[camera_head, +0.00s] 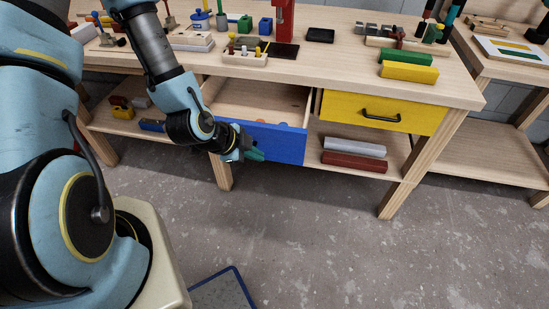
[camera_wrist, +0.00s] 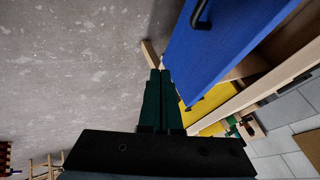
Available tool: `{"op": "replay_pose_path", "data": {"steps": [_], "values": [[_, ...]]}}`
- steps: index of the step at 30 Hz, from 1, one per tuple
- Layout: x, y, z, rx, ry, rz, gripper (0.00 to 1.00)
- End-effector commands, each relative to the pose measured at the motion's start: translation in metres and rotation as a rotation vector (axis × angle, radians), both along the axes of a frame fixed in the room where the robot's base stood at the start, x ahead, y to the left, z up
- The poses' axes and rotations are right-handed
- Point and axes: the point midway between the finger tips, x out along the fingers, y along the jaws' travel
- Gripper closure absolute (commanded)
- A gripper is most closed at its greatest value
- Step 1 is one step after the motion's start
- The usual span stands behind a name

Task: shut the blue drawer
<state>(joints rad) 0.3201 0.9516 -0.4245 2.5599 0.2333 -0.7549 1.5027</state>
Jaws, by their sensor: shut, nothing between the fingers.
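The blue drawer (camera_head: 280,144) stands pulled out from under the workbench top, and its open wooden inside shows behind the front. A few small orange and blue things lie inside it. My gripper (camera_head: 258,155) is in front of the left part of the blue front, with its fingers shut and empty. In the wrist view the shut dark green fingers (camera_wrist: 160,75) point along the blue drawer front (camera_wrist: 215,50), which is to their right. A black handle (camera_wrist: 201,15) shows on that front. I cannot tell whether the fingers touch it.
A yellow drawer (camera_head: 375,112) with a black handle is to the right, under the same workbench (camera_head: 330,75). Grey and dark red bars (camera_head: 353,160) lie on the lower shelf. Tools and blocks stand on the top.

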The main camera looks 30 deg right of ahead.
Motion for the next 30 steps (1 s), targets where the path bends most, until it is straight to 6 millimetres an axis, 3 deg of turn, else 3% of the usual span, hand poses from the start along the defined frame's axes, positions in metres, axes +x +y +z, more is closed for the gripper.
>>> {"op": "replay_pose_path", "data": {"steps": [1,8,30], "values": [[0.001,-0.003,-0.011,-0.001,-0.001,0.000,1.00],[0.003,-0.016,-0.029,0.000,-0.002,0.000,1.00],[0.006,-0.037,-0.057,0.001,0.000,0.001,1.00]]}}
